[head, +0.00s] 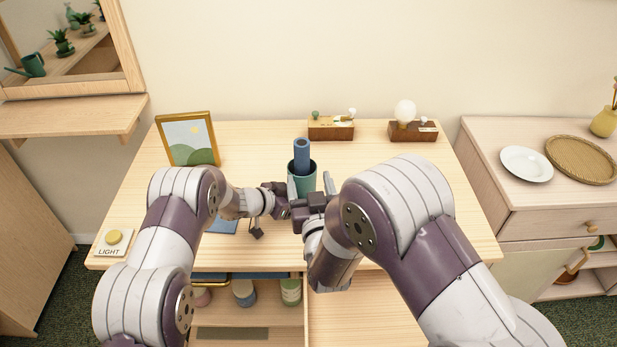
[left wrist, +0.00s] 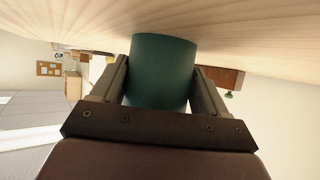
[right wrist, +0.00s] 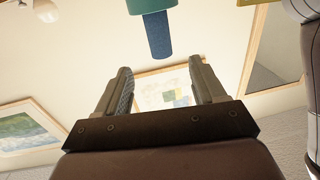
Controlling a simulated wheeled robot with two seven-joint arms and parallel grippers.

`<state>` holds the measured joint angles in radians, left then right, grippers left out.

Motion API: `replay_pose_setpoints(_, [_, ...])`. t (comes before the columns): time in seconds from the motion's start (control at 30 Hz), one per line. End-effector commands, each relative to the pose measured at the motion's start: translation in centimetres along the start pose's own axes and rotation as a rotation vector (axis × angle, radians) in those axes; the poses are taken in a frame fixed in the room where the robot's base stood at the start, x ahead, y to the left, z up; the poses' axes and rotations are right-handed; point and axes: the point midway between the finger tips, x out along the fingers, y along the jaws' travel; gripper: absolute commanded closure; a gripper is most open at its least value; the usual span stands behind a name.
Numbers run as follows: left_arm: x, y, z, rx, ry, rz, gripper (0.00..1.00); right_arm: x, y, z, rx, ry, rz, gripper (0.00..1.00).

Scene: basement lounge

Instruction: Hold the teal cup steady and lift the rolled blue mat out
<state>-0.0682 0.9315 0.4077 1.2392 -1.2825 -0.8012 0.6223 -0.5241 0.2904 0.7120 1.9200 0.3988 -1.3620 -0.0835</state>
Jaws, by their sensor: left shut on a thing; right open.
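The teal cup (head: 303,182) stands upright on the wooden desk, with the rolled blue mat (head: 302,154) standing in it and rising well above the rim. My left gripper (head: 287,194) is shut on the cup; the left wrist view shows the cup (left wrist: 163,72) between its two fingers. My right gripper (head: 320,187) is open and empty just right of the cup, fingers pointing up. In the right wrist view the picture is upside down: the mat's end (right wrist: 158,38) lies beyond the open fingers (right wrist: 160,78), apart from them. The mat's lower part is hidden in the cup.
A framed picture (head: 188,139) stands at the desk's back left. Two wooden blocks with small items, one (head: 331,132) behind the cup and one (head: 413,135) farther right, stand at the back. A light switch (head: 114,241) is at front left. An open drawer (head: 245,318) holds several jars below.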

Motion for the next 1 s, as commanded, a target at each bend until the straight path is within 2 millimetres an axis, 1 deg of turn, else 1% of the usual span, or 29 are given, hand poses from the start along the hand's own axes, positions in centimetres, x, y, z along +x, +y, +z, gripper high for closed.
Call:
replay_pose_setpoints(0.07, [0.0, 0.1, 0.1, -0.001, -0.002, 0.001, 0.53, 1.0, 0.0, -0.1, 0.001, 0.01, 0.002, 0.31])
replay_pose_setpoints(0.17, [0.0, 0.1, 0.1, -0.001, -0.001, 0.001, 0.53, 3.1, 0.1, -0.1, 0.0, 0.01, 0.003, 0.31])
replay_pose_setpoints(0.3, [0.0, 0.1, 0.1, 0.0, -0.001, 0.001, 0.53, 6.5, 0.0, -0.1, 0.0, 0.009, 0.002, 0.31])
replay_pose_setpoints(0.4, [0.0, 0.0, 0.1, 0.0, -0.001, 0.001, 0.53, 8.7, 0.1, -0.2, 0.0, 0.008, 0.003, 0.31])
replay_pose_setpoints(0.5, [0.0, 0.0, 0.1, 0.0, -0.001, 0.001, 0.53, 10.3, 0.0, -0.1, -0.001, 0.007, 0.001, 0.31])
replay_pose_setpoints(0.6, [0.0, 0.0, 0.1, 0.0, -0.001, 0.001, 0.53, 11.3, 0.0, -0.2, -0.001, 0.007, 0.0, 0.31])
replay_pose_setpoints(0.67, [0.0, 0.0, 0.1, 0.0, -0.001, 0.0, 0.53, 11.6, 0.0, -0.2, 0.0, 0.008, 0.0, 0.31])
replay_pose_setpoints(0.9, [0.0, 0.0, 0.1, -0.001, -0.001, 0.0, 0.53, 11.7, 0.0, -0.2, -0.001, 0.007, 0.0, 0.31])
replay_pose_setpoints(0.93, [0.0, 0.0, 0.1, 0.0, -0.001, 0.0, 0.53, 11.7, 0.0, -0.2, -0.001, 0.007, 0.0, 0.37])
replay_pose_setpoints(0.97, [0.0, 0.0, 0.1, 0.0, -0.001, 0.0, 0.53, 11.7, 0.0, -0.2, -0.001, 0.007, 0.0, 0.47])
replay_pose_setpoints(1.0, [0.0, 0.0, 0.1, 0.0, -0.001, 0.001, 0.53, 11.7, 0.0, -0.2, 0.0, 0.007, 0.0, 0.6])
